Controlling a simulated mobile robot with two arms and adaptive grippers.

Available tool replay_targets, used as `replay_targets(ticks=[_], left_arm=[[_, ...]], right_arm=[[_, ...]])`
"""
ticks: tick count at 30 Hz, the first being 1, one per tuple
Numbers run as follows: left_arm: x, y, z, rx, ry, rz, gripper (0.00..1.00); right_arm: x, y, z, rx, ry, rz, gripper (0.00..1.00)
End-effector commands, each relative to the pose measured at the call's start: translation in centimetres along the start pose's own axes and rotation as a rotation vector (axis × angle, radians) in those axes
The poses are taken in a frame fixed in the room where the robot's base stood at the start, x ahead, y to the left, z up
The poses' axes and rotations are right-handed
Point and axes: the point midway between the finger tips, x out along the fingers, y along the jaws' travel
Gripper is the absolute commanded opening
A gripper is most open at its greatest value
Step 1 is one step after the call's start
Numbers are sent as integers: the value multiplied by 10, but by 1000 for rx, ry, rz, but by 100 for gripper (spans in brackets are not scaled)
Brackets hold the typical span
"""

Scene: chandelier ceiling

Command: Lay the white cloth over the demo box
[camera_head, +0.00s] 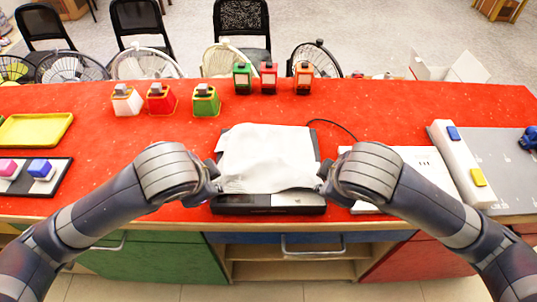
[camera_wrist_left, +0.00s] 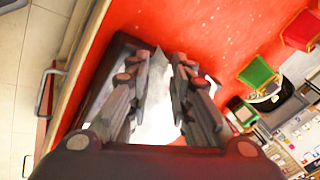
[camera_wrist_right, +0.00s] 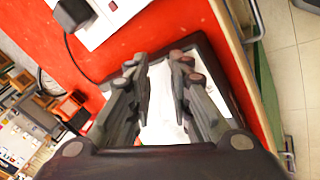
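The white cloth (camera_head: 265,155) lies over most of the top of the black demo box (camera_head: 268,208), wrinkled, with an uneven front edge. The box's dark front strip and parts of its side edges show bare. My left gripper (camera_head: 214,181) is at the cloth's front left corner, and my right gripper (camera_head: 325,181) is at its front right corner. In the left wrist view the fingers (camera_wrist_left: 160,62) stand apart with cloth below and between them. In the right wrist view the fingers (camera_wrist_right: 165,65) also stand apart over the cloth. The head view hides the fingertips.
A white board (camera_head: 405,165) and a white bar with blue and yellow buttons (camera_head: 460,165) lie right of the box. A yellow tray (camera_head: 36,129) is at left. Several coloured button boxes (camera_head: 162,99) stand behind. A black cable (camera_head: 335,127) runs behind the box.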

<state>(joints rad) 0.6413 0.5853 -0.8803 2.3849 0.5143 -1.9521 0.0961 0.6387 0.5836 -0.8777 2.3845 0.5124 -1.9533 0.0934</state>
Motion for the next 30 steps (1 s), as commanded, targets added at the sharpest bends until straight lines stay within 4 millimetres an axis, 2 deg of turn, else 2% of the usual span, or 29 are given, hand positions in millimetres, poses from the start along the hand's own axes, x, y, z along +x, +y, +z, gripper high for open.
replay_targets(ticks=[13,30], left_arm=[[-4,-2,-2,0,2,0,37],[-65,-19,-11,2,4,-7,37]], right_arm=[[-4,2,-2,0,3,0,37],[-65,19,-11,-2,4,7,37]])
